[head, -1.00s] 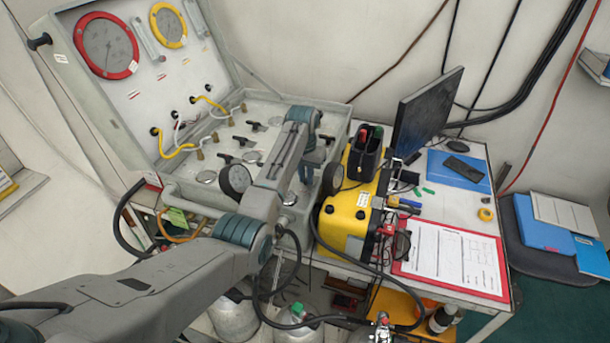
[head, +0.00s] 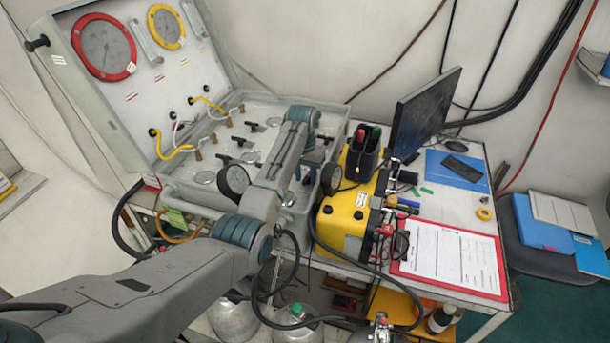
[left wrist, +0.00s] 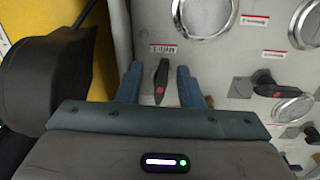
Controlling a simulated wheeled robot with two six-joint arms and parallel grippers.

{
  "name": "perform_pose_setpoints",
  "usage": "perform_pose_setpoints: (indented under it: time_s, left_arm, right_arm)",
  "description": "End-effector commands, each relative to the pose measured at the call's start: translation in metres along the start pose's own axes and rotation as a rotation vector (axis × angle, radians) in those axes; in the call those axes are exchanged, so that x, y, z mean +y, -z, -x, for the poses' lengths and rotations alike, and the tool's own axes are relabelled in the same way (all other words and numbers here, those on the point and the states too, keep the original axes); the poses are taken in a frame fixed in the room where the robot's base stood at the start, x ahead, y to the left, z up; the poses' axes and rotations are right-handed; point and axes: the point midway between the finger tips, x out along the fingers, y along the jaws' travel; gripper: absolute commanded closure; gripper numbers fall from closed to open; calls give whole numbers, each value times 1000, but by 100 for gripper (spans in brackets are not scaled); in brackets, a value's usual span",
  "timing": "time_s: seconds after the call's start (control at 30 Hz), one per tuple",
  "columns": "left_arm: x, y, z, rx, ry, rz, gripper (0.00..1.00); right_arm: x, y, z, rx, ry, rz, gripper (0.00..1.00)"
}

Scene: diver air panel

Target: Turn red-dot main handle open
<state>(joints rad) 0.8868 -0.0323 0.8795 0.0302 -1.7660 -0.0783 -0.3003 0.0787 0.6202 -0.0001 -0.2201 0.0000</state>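In the left wrist view a black handle with a red dot (left wrist: 161,78) stands on the pale panel (left wrist: 190,55), under a small red-and-white label. It points roughly up and down in that view. My left gripper (left wrist: 158,73) is open, with one blue-grey finger on each side of this handle. A gap shows between each finger and the handle; I cannot tell how deep the fingers reach. In the head view my left arm (head: 275,175) reaches over the panel case (head: 170,188) and hides the gripper and this handle. My right gripper is not in view.
Another black handle (left wrist: 262,84) and round metal dials (left wrist: 205,14) lie to the right in the wrist view. A yellow case (head: 345,215) stands close beside the panel. A monitor (head: 425,112) and a red clipboard (head: 450,258) are on the table right of it.

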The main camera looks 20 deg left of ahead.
Motion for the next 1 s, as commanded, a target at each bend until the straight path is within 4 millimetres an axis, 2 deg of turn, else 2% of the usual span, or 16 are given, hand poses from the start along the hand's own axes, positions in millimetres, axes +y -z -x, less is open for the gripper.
perform_pose_setpoints:
  time_s: [0.27,0.37,0.63,0.67,0.7,0.73,1.0]
  left_arm:
    - [-1,0,5,-1,1,1,66]
    - [-1,0,18,1,1,1,66]
    - [0,1,76,3,2,0,66]
    - [0,1,83,3,2,0,66]
    - [1,0,94,-1,1,0,66]
    - [1,0,98,-2,1,0,66]
    - [1,0,108,-2,1,0,66]
  right_arm:
    - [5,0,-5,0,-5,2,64]
    - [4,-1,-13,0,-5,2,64]
    - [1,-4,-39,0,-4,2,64]
    - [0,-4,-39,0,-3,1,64]
    - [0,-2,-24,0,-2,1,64]
    - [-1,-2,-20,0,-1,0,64]
    - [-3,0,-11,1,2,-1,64]
